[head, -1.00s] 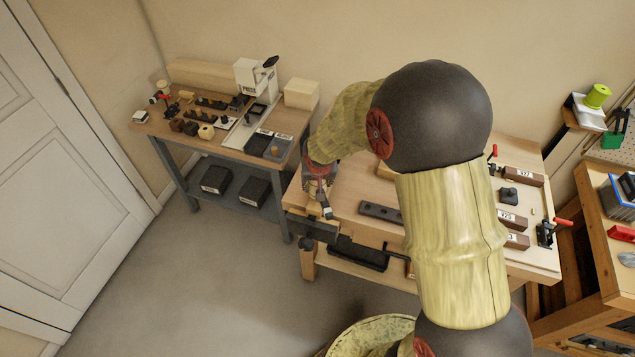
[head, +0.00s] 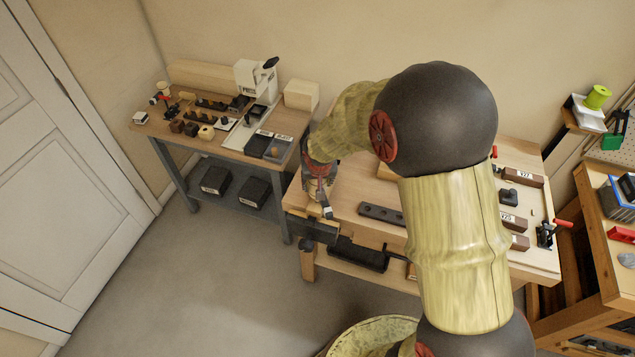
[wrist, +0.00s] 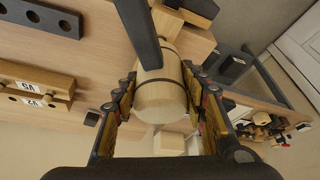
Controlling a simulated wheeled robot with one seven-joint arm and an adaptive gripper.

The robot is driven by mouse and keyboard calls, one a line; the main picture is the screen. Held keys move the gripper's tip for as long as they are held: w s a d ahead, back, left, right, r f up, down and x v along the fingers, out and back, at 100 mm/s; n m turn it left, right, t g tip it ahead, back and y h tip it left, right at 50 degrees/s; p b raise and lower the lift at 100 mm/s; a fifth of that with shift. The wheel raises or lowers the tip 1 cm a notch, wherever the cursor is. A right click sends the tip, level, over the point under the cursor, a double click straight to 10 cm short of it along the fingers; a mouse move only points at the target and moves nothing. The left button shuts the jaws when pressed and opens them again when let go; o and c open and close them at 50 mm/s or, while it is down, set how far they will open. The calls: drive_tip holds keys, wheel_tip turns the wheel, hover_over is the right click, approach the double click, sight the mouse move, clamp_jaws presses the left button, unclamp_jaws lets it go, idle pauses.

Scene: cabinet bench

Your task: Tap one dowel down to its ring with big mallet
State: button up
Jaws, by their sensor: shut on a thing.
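My gripper (wrist: 160,102) is shut on a thick pale wooden cylinder (wrist: 160,90) with a dark band, which looks like the head of the big mallet. A dark bar (wrist: 140,32) crosses the wrist view from the top to this cylinder; it may be the handle, but I cannot tell. In the head view my gripper (head: 322,188) is over the front left corner of the middle bench (head: 350,190), by the dark vise (head: 318,230).
A dark strip with holes (head: 382,213) lies on the bench, right of my gripper. Labelled brown blocks (head: 513,222) and a red-handled clamp (head: 550,230) are farther right. A side table (head: 215,130) with a white press (head: 253,80) and small parts stands left.

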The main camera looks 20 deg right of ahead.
drive_tip(key=shift+r, duration=0.2)
wheel_tip(320, 180, down, 3)
drive_tip(key=b, duration=0.2)
drive_tip(key=shift+b, duration=0.35)
drive_tip(key=shift+r+p, duration=0.8)
drive_tip(key=shift+r, duration=0.45)
